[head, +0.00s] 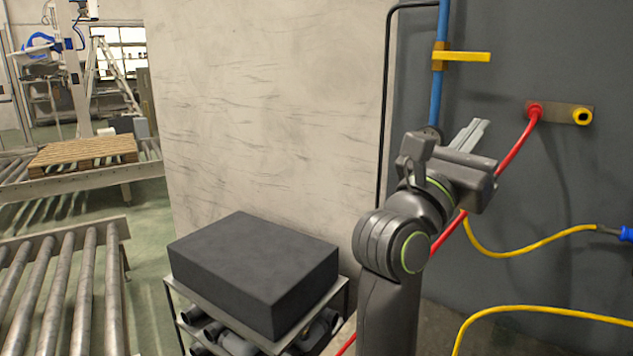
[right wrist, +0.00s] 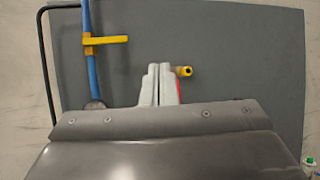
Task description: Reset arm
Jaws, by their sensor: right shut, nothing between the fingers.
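My right gripper (head: 472,132) is raised in front of the dark grey wall panel, with its arm coming up from below in the head view. Its two pale fingers lie together and hold nothing; they also show shut in the right wrist view (right wrist: 161,72). The fingertips point toward the panel, between the blue pipe and the red hose fitting, and seem clear of both. My left gripper is in neither view.
A blue pipe (head: 440,80) carries a yellow lever (head: 462,57). A red hose (head: 518,150) joins a plate beside a yellow port (head: 582,116). A yellow hose (head: 545,241) has a blue connector (head: 627,235). A black block (head: 255,265) sits on a cart; roller conveyors (head: 75,285) stand left.

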